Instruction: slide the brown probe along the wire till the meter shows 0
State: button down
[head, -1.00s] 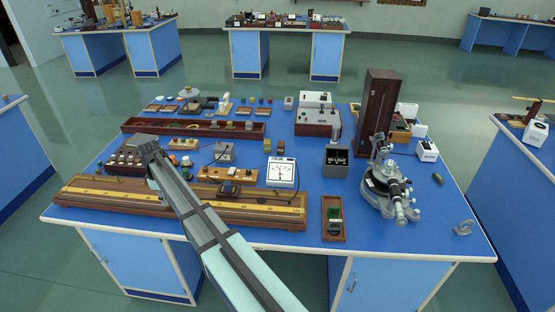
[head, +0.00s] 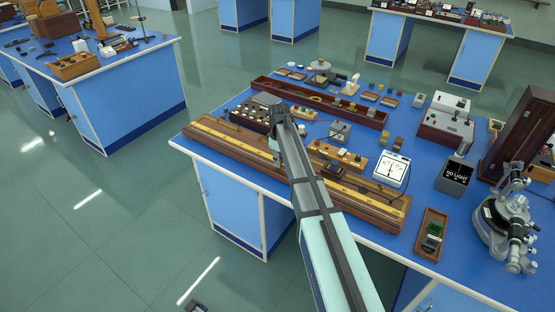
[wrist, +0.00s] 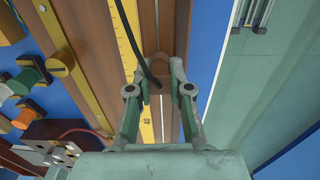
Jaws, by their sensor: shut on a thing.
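The brown probe (wrist: 159,84) is a small brown block between my gripper's fingers (wrist: 158,74) in the wrist view, with a black lead rising from it. My gripper is shut on it, over the long wooden wire board (wrist: 175,25) and beside its yellow scale (wrist: 130,42). The same board (head: 365,198) runs along the bench's front edge in the head view, where my arm crosses it and hides most of the gripper and the probe. The white meter (head: 392,169) stands behind the board's right part. Its needle is too small to read.
A resistance box with knobs (head: 248,114) and a small wooden board with terminals (head: 338,154) stand behind the wire board. A small wooden tray (head: 431,234) lies off its right end, near a grey optical instrument (head: 508,218).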

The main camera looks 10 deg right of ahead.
jog(key=shift+s+d, duration=0.95)
jog(key=shift+d, duration=0.05)
jog(key=shift+d, duration=0.1)
jog(key=shift+s+f, duration=0.25)
dwell(2.6)
dwell(1.5)
jog(key=c, duration=1)
grip_release()
jog(key=shift+w, duration=0.15)
jog(key=shift+r, duration=0.1)
jog(key=shift+r, duration=0.1)
